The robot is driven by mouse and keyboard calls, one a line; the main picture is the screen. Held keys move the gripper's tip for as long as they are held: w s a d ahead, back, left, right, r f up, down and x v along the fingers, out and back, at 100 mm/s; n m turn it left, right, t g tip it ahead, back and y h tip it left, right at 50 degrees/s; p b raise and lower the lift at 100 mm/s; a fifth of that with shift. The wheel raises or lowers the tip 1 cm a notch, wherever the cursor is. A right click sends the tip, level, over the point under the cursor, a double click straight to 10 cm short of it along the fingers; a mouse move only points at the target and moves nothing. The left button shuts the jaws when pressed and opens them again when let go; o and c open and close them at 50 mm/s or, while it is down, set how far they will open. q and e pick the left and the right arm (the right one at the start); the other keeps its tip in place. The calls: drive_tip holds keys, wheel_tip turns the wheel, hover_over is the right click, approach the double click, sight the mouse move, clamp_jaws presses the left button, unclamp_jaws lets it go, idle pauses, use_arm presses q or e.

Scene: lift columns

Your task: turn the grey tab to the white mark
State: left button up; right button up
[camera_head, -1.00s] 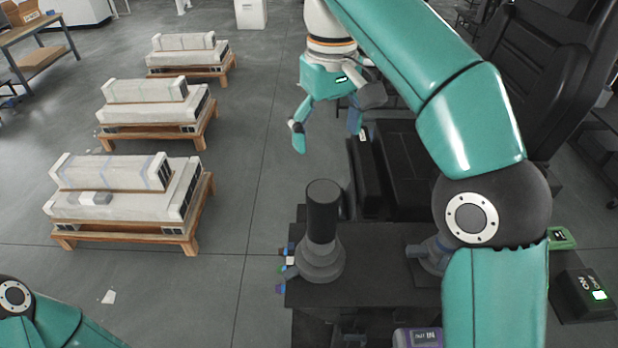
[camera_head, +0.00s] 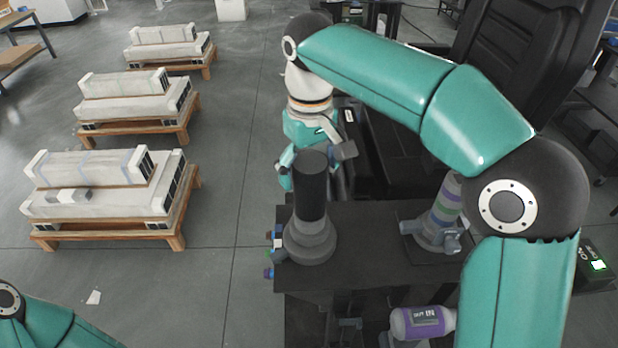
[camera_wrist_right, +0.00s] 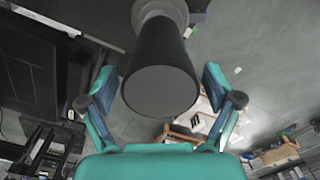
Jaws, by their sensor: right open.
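A dark upright cylinder (camera_head: 311,185) stands on a stepped grey base (camera_head: 309,240) at the near left of the black table. A small grey tab (camera_head: 279,252) sticks out at the base's left side, beside a small white mark (camera_head: 278,243) and blue pieces; they are too small to separate surely. My right gripper (camera_head: 314,165) is open and empty, just behind the cylinder's top, which hides part of it. In the right wrist view the cylinder's round end (camera_wrist_right: 160,91) shows between the spread fingers. My left gripper is out of view.
A purple-labelled bottle (camera_head: 422,322) lies below. Pallets with pale blocks (camera_head: 105,195) stand left on open floor.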

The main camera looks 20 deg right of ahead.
drive_tip(key=shift+f, duration=0.7)
